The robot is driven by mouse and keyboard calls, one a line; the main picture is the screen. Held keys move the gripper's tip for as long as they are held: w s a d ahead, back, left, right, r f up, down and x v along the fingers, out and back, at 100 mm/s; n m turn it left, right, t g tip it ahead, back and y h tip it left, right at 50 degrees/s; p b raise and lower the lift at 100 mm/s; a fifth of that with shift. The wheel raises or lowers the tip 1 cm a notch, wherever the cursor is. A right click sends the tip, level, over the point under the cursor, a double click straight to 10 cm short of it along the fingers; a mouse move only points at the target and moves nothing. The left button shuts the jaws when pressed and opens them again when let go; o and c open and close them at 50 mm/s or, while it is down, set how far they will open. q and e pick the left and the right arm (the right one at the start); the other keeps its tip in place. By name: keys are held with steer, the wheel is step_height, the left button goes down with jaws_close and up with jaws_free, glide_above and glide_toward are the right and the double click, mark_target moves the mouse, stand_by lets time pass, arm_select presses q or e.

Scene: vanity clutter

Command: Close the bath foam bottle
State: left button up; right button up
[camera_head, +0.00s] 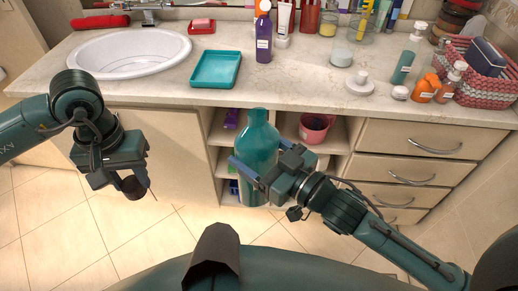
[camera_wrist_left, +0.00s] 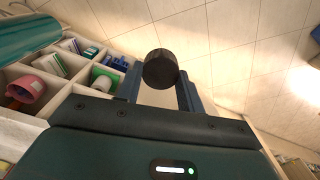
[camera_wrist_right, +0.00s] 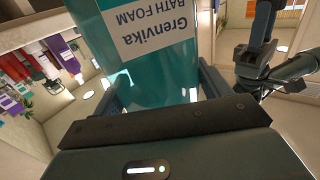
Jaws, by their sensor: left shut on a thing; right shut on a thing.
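The bath foam bottle (camera_head: 259,146) is a large teal bottle with an open neck. It is held upright in front of the vanity's open shelves, and its white label reads in the right wrist view (camera_wrist_right: 150,30). My right gripper (camera_head: 250,172) is shut around the bottle's body. My left gripper (camera_head: 138,172) is shut on a small dark cap (camera_wrist_left: 160,69), held to the left of the bottle and apart from it. The cap also shows in the head view (camera_head: 133,187). Part of the bottle appears at the upper left of the left wrist view (camera_wrist_left: 22,36).
The vanity counter (camera_head: 300,88) is behind, with a white sink (camera_head: 130,52), a teal tray (camera_head: 215,69), a purple bottle (camera_head: 263,40) and a woven basket (camera_head: 470,82). Open shelves hold a pink cup (camera_head: 314,128). The space between the two grippers is clear.

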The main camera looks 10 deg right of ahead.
arm_select(q)
steer(key=w+d+r, duration=0.3)
steer(key=d+r, duration=0.1)
steer(key=d, duration=0.2)
step_height(320, 180, up, 16)
steer(key=m, duration=0.2)
glide_above(258, 111)
steer(key=shift+w+a+f, duration=0.1)
steer(key=shift+w+a, duration=0.05)
steer(key=shift+a, duration=0.25)
steer(key=shift+d+r, duration=0.3)
steer(key=shift+d, duration=0.05)
steer(key=shift+f, duration=0.15)
steer(key=shift+f, duration=1.9)
steer(key=shift+s, duration=0.2)
steer(key=shift+f, duration=0.85)
